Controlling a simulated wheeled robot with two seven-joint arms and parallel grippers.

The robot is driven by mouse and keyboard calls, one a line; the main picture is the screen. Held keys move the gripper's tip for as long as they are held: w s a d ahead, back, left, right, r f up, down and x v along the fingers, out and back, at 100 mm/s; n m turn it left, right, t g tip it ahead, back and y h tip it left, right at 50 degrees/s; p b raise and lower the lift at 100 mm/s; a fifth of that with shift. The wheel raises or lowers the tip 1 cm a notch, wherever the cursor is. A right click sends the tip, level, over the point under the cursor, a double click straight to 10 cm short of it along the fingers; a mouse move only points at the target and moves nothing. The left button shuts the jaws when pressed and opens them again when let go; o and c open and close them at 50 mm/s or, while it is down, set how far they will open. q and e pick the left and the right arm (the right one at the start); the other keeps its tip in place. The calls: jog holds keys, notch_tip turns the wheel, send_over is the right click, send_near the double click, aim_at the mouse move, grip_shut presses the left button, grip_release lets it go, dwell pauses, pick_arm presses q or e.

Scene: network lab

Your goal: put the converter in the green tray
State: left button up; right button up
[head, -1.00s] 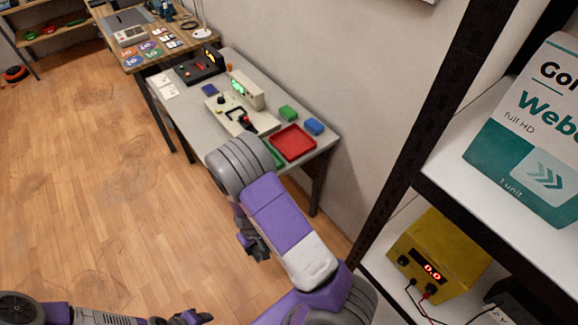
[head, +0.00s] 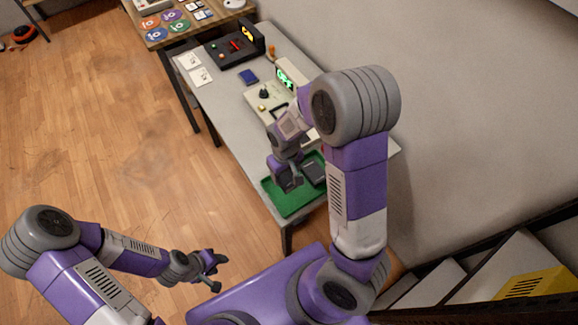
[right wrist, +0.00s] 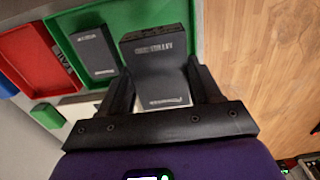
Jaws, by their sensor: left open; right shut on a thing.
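The green tray (head: 281,203) lies on the near end of the grey table. It also shows in the right wrist view (right wrist: 90,20). My right gripper (head: 289,184) is over the tray. In the right wrist view its fingers (right wrist: 160,100) are shut on a dark box with pale lettering, apparently the converter (right wrist: 160,75). I cannot tell whether that box touches the tray floor. Another black box (right wrist: 94,52) lies in the tray to its left; it shows in the head view too (head: 314,172). My left gripper (head: 217,272) is open and empty, low over the floor.
A red tray (right wrist: 28,62) adjoins the green tray, and a green block (right wrist: 48,115) is nearby. A beige device with a green display (head: 286,80) and a dark control box (head: 232,55) stand farther along the table. A shelf with a yellow device (head: 530,285) is at lower right.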

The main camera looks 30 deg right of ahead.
aim_at(287, 181)
jog(key=f, duration=0.1)
jog(key=f+b, duration=0.1)
jog(key=f, duration=0.3)
jog(key=shift+s+d+f, duration=0.1)
jog(key=shift+s, duration=0.15)
notch_tip(287, 181, down, 4)
jog(key=shift+w+f+b, duration=0.1)
jog(key=shift+f+b, duration=0.1)
jog(key=shift+b, duration=0.55)
jog(key=shift+w, duration=0.1)
jog(key=shift+f, duration=0.15)
jog(key=o, duration=1.4)
jog(key=shift+c, duration=0.2)
